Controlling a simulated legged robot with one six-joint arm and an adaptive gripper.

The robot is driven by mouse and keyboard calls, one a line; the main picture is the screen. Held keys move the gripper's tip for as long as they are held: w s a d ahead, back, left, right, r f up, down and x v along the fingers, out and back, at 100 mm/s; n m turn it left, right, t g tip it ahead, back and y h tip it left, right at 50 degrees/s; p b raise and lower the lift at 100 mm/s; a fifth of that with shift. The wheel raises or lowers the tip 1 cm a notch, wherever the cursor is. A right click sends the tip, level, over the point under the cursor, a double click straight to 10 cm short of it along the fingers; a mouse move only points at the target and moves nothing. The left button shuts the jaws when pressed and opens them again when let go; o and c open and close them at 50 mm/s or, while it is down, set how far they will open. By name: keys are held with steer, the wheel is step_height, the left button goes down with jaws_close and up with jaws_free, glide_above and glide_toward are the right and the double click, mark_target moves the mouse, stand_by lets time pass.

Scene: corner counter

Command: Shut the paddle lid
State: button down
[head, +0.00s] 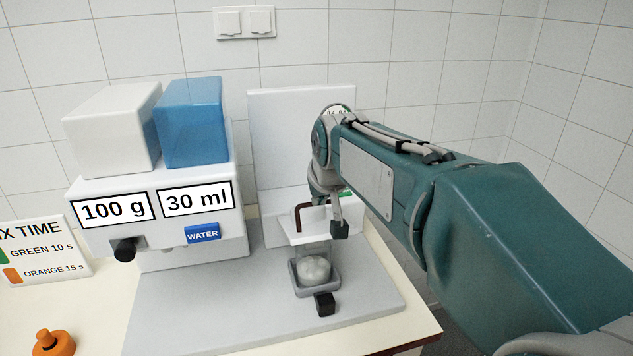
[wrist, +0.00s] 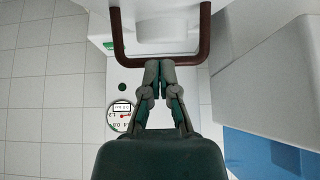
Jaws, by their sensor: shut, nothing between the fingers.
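The white lid (head: 290,238) shows in the head view above a small clear container with a whitish lump (head: 315,269) inside. A brown, U-shaped handle (head: 298,217) stands at the lid; it shows larger in the wrist view (wrist: 117,35). My arm hides part of the lid's right side, and the lid's exact angle is unclear.
The dispenser (head: 190,253) stands to the left with a white bin (head: 110,130) and a blue bin (head: 190,125) on top. A tall white panel (head: 285,130) stands behind. A black block (head: 325,304) is in front of the container. The grey base's front left is clear.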

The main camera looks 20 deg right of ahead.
mark_target(324, 232)
steer(key=s+f, duration=0.2)
steer(key=f, duration=0.1)
steer(key=s+f, duration=0.1)
steer(key=f, duration=0.1)
steer(key=shift+s, duration=0.25)
steer(key=shift+s+f, duration=0.25)
steer(key=shift+f, duration=0.35)
steer(key=shift+s+f, duration=0.2)
steer(key=shift+f, duration=0.35)
steer(key=shift+r, duration=0.1)
steer(key=r, duration=0.3)
steer(key=shift+s+r, duration=0.25)
steer(key=shift+r, duration=0.15)
steer(key=s+r, duration=0.5)
steer(key=s, duration=0.4)
steer(key=s+f+g, duration=0.1)
steer(key=s+f, duration=0.9)
steer(key=s, duration=0.1)
steer(key=shift+s+a, duration=0.15)
steer(key=shift+s, duration=0.25)
